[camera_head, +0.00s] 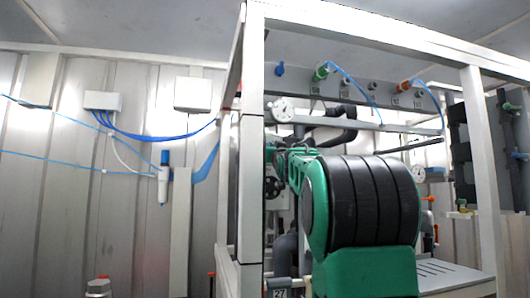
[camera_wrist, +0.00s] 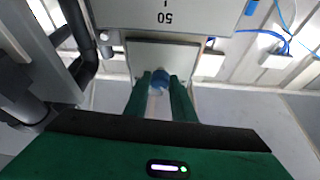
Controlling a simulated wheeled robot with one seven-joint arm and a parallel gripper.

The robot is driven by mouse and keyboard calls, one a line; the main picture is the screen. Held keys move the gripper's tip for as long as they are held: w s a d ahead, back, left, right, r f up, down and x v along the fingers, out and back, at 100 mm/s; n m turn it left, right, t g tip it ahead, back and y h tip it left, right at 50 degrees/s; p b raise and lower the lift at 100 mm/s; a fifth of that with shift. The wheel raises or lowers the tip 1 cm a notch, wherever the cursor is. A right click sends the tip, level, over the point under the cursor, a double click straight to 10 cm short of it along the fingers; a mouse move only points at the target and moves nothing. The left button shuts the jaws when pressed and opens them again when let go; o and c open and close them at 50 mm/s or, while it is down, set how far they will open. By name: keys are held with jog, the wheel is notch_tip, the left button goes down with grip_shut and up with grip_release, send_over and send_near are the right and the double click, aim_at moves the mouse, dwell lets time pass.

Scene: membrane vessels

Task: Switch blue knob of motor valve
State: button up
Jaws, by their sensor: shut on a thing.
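The blue knob (camera_wrist: 160,80) shows in the wrist view between the tips of my gripper's two green fingers (camera_wrist: 160,92). The fingers are shut on it, one on each side. The knob sits by a pale grey box-like body (camera_wrist: 162,54), which I take to be the motor valve. The fingers hide part of the knob, so I cannot tell which way it is turned.
A grey panel marked 50 (camera_wrist: 170,15) is close beyond the knob in the wrist view, with dark pipes (camera_wrist: 85,65) at left. In the head view, a white frame post (camera_head: 253,150) stands left of my arm. A round gauge (camera_head: 283,110) and blue hoses (camera_head: 352,88) are behind.

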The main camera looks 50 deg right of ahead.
jog(key=shift+w+a+m+g+h, duration=0.2)
jog(key=shift+m+g+h, duration=0.1)
jog(key=shift+m, duration=0.55)
jog(key=shift+w+a+m+g+h, duration=0.1)
jog(key=shift+a+m+g+h, duration=0.15)
jog(key=shift+m, duration=0.6)
jog(key=shift+d+m, duration=0.1)
jog(key=shift+m, duration=0.2)
jog(key=o, duration=1.1)
jog(key=shift+c, duration=0.2)
jog(key=shift+s+d, duration=0.1)
jog(key=shift+d, duration=0.05)
jog(key=shift+s, duration=0.15)
jog(key=v, duration=1)
jog(key=shift+a+f, duration=0.2)
jog(key=shift+a, duration=0.15)
